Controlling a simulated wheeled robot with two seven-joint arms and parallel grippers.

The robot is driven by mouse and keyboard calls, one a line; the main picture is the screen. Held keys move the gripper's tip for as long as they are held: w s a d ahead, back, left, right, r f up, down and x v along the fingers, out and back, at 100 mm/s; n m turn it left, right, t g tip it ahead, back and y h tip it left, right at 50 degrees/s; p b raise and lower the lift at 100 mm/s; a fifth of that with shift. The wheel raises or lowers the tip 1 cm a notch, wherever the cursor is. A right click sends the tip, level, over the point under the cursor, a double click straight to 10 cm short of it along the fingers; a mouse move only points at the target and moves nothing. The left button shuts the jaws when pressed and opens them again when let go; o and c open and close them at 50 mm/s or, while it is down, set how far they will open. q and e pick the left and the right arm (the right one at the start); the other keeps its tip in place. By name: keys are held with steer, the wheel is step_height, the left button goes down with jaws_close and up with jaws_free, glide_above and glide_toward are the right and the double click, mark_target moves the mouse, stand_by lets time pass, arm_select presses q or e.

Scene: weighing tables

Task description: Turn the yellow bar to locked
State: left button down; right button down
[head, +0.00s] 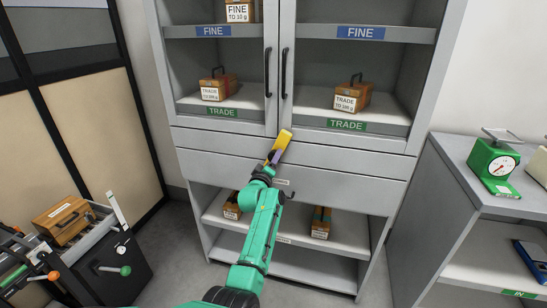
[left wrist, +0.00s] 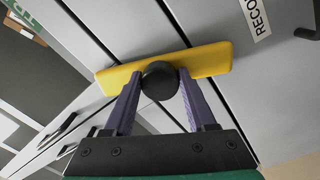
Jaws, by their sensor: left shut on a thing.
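The yellow bar (head: 286,136) sits at the cabinet front, where the lower edges of the two glass doors meet above the drawers. In the head view it stands steeply, its top leaning right. In the left wrist view the bar (left wrist: 208,60) lies across the picture with a round black hub (left wrist: 160,80) at its middle. My left gripper (head: 272,156) is shut on the bar, its purple fingers (left wrist: 159,76) on either side of the hub. The gripper hides the bar's lower part in the head view. My right gripper is not in view.
The cabinet doors (head: 278,122) look shut, with black handles (head: 284,74). Wooden cases stand on shelves behind and below. A grey table (head: 463,180) with a green scale (head: 492,160) is at right. A black cart (head: 105,270) with a wooden box (head: 63,218) is at left.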

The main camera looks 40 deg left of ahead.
arm_select(q)
steer(key=n+p, duration=0.1)
steer(key=n, duration=0.3)
steer(key=shift+r+n+p, duration=0.1)
steer(key=shift+n+p, duration=0.2)
steer(key=shift+n, duration=0.1)
stand_by(0.4)
steer(key=shift+c, duration=1.1)
jaws_free()
steer(key=p+v, duration=0.8)
steer(key=v, duration=0.6)
steer(key=shift+s+d, duration=0.2)
steer(key=shift+d, duration=0.1)
